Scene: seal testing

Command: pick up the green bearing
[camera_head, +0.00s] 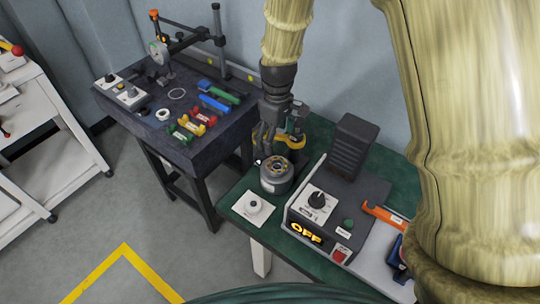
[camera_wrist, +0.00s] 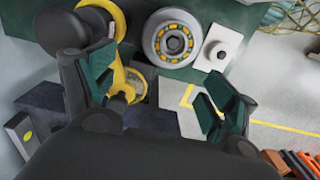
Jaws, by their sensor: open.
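A yellow tool (camera_wrist: 124,82) lies close to the left finger. Small green pieces (camera_head: 185,131) lie on the dark table.
A control box (camera_head: 325,212) reading OFF stands right of the grey part. A white plate with a knob (camera_head: 253,207) lies at its front left. The dark table (camera_head: 205,150) holds coloured tools and a gauge stand. A white cart (camera_head: 60,110) stands far left.

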